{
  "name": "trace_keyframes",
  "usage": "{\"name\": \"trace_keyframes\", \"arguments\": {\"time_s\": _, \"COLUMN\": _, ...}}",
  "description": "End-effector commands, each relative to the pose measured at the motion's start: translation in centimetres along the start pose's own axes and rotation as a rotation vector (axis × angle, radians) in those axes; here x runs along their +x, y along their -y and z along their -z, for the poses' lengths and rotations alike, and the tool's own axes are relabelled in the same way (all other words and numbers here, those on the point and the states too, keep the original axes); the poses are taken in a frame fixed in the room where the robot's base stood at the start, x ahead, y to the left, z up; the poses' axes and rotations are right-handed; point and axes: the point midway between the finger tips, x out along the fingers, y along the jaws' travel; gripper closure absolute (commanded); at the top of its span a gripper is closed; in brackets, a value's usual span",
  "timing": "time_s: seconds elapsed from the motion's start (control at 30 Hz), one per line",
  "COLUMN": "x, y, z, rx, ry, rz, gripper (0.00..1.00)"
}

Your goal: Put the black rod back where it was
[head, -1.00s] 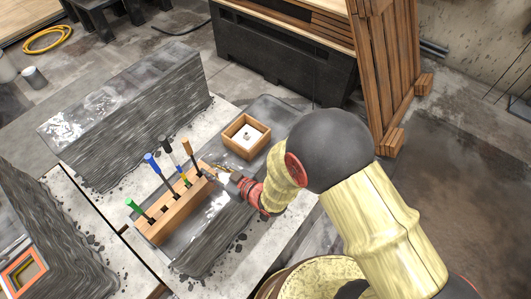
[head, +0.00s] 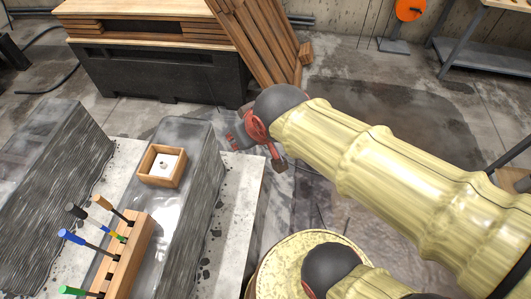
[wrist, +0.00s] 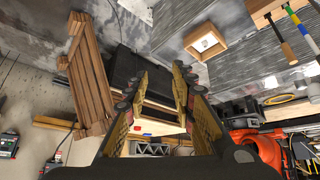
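A wooden rack (head: 128,257) on the grey slab holds several upright slim tools with coloured handles. One has a dark grey-black handle (head: 76,211) and leans out of the rack; it looks like the black rod. Green, blue and brown handles stand beside it. My gripper (head: 237,138) is beyond the slab's right edge, apart from the rack, and partly hidden by my arm. In the wrist view my gripper (wrist: 160,78) has its two fingers apart with nothing between them. It is open and empty.
A small wooden box (head: 162,181) with a white inside sits on the slab behind the rack. A large printed grey block (head: 50,160) stands to the left. A black bench (head: 160,70) and leaning wooden frame (head: 262,45) stand behind.

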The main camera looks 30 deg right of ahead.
Motion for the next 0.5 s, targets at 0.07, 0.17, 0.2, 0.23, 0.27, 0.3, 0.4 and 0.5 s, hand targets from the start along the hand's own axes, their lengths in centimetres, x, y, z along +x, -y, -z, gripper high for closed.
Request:
{"name": "trace_keyframes", "arguments": {"time_s": 0.07, "x": -3.0, "y": -0.8, "z": -2.5, "rx": 0.048, "ry": 0.041, "rz": -0.008, "gripper": 0.74}}
{"name": "trace_keyframes", "arguments": {"time_s": 0.17, "x": -5.1, "y": -1.1, "z": -4.9, "rx": 0.084, "ry": 0.086, "rz": -0.006, "gripper": 0.74}}
{"name": "trace_keyframes", "arguments": {"time_s": 0.2, "x": -5.6, "y": -1.1, "z": -5.5, "rx": 0.092, "ry": 0.098, "rz": -0.005, "gripper": 0.74}}
{"name": "trace_keyframes", "arguments": {"time_s": 0.23, "x": -5.9, "y": -1.1, "z": -5.9, "rx": 0.096, "ry": 0.104, "rz": -0.005, "gripper": 0.74}}
{"name": "trace_keyframes", "arguments": {"time_s": 0.27, "x": -6.1, "y": -1.1, "z": -6.2, "rx": 0.099, "ry": 0.110, "rz": -0.005, "gripper": 0.74}}
{"name": "trace_keyframes", "arguments": {"time_s": 0.3, "x": -6.3, "y": -1.1, "z": -6.4, "rx": 0.102, "ry": 0.116, "rz": -0.004, "gripper": 0.74}}
{"name": "trace_keyframes", "arguments": {"time_s": 0.4, "x": -6.3, "y": -1.1, "z": -6.6, "rx": 0.103, "ry": 0.119, "rz": -0.003, "gripper": 0.74}}
{"name": "trace_keyframes", "arguments": {"time_s": 0.5, "x": -6.3, "y": -1.1, "z": -6.5, "rx": 0.102, "ry": 0.119, "rz": -0.003, "gripper": 0.74}}
